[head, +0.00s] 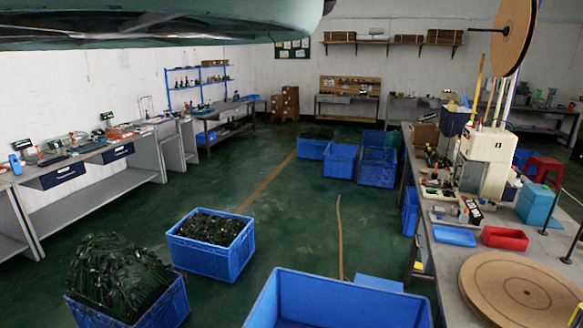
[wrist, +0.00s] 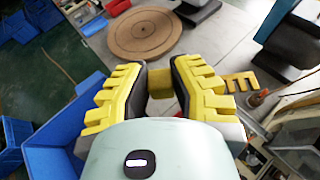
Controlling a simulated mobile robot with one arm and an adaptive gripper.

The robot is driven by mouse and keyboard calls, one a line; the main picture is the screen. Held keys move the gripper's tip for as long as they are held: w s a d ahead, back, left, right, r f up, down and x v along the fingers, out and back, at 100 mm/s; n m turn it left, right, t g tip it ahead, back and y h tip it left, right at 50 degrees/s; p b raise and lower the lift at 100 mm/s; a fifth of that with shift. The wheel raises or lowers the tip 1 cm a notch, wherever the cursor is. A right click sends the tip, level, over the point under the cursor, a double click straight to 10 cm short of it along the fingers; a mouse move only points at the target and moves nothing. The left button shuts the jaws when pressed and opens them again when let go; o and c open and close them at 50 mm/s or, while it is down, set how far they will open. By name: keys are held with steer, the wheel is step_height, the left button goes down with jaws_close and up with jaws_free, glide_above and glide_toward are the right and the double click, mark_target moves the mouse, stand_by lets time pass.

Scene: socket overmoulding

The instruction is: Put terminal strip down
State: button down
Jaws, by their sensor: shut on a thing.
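In the wrist view my gripper (wrist: 160,88) has its two yellow toothed fingers apart, shut on a dull yellow piece (wrist: 160,80) that fits the terminal strip. Only a short part of this piece shows between the dark finger pads. A yellow comb-like piece (wrist: 240,84) shows just right of the right finger. I cannot tell whether it is the other end of the same strip. The gripper is over the grey worktable (wrist: 205,58). Its height above the top is unclear. The head view does not show the grip clearly.
A round brown board (wrist: 145,30) lies on the table, also in the head view (head: 520,290). A blue crate (wrist: 60,135) stands left of the table. A red tray (head: 505,238) and a blue tray (head: 454,236) lie farther back. Blue crates (head: 212,258) stand on the floor.

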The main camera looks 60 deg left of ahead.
step_height(320, 180, up, 17)
steer(key=p, duration=1.5)
steer(key=shift+r, duration=0.15)
steer(key=shift+d, duration=0.1)
